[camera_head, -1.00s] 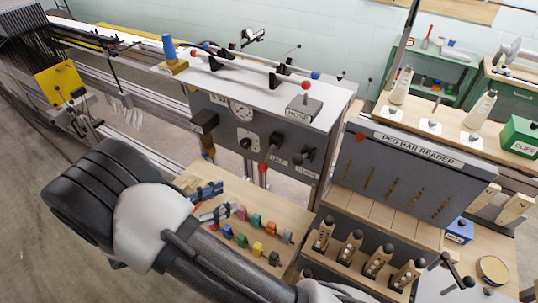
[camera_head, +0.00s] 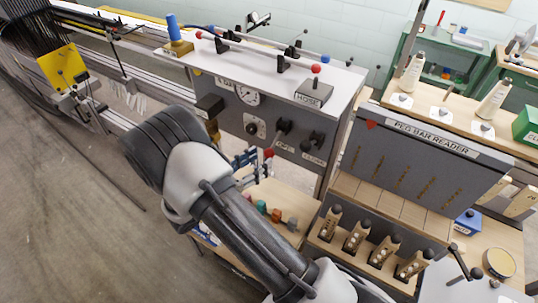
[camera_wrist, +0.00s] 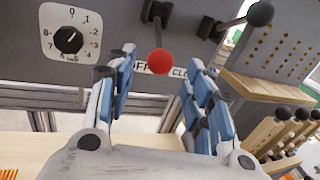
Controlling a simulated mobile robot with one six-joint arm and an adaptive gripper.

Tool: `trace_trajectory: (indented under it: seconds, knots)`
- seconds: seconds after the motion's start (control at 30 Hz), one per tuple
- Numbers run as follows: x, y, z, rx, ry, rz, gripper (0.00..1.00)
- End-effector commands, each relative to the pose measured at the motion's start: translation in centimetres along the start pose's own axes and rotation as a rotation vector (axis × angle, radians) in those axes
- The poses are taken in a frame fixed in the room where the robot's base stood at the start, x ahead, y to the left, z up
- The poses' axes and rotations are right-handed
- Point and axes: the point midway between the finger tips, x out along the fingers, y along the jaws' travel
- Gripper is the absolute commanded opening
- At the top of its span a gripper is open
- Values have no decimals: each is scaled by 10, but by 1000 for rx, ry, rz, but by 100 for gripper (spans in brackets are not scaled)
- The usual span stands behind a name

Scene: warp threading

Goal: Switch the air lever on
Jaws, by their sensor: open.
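The lever with a red ball (camera_head: 268,153) hangs down from a black hub on the grey control panel (camera_head: 232,119). In the wrist view its red ball (camera_wrist: 161,61) shows between and beyond my fingertips, with partly hidden lettering behind it. I cannot read which label is the air one. My gripper (camera_wrist: 160,85) is open and empty, with a blue-padded finger on each side of the ball's line. I cannot tell any contact. In the head view the gripper (camera_head: 245,162) is just left of the ball, partly hidden by my arm.
A second lever with a black ball (camera_wrist: 260,13) is right of the red one. A numbered dial (camera_wrist: 69,38) is to the left. The peg bar reader (camera_head: 418,165) stands at right, above wooden-handled tools (camera_head: 356,236). Small coloured pieces (camera_head: 276,215) lie on the wooden shelf below.

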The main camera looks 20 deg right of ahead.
Motion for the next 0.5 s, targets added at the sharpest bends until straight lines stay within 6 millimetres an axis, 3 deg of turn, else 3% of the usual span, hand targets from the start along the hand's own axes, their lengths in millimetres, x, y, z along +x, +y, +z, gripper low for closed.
trace_trajectory:
  seconds: [0.2, 0.5]
  knots:
    - [36, 0, 0, 2, 0, -2, 47]
    - [50, 0, 0, 1, 0, 0, 47]
